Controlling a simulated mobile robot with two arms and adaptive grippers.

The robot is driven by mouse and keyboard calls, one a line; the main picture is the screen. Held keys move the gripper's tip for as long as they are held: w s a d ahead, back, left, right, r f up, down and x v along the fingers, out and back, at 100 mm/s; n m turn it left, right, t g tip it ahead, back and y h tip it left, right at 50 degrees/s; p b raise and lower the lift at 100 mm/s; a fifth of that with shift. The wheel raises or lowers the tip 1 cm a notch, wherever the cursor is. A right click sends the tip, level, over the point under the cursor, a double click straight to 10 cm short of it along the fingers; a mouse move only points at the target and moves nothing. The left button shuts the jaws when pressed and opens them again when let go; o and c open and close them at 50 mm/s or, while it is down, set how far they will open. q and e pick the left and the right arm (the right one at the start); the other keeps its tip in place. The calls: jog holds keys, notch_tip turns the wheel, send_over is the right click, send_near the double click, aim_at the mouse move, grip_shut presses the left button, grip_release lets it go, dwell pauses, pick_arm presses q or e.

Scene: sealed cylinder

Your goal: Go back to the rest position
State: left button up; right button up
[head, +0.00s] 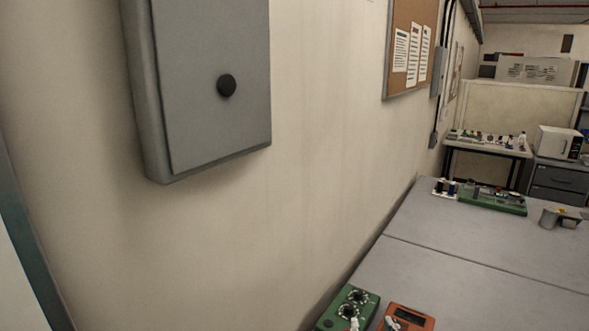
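Neither of my grippers shows in the head view, and no part of my arms can be made out. No sealed cylinder can be clearly picked out. A grey wall box (215,85) with a round black knob (227,85) hangs on the cream wall at the upper left, its door shut.
A grey table (440,285) runs along the wall at the right. A green device (350,308) and an orange meter (406,318) lie at its near end. A green board (492,200) and grey cups (550,217) are farther back. The table's middle is clear. A corkboard (403,15) hangs above.

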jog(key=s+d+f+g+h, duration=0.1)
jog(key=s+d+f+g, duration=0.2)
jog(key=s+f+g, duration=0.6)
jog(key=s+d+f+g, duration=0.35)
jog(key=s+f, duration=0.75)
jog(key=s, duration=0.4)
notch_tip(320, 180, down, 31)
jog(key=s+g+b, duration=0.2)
jog(key=b, duration=0.3)
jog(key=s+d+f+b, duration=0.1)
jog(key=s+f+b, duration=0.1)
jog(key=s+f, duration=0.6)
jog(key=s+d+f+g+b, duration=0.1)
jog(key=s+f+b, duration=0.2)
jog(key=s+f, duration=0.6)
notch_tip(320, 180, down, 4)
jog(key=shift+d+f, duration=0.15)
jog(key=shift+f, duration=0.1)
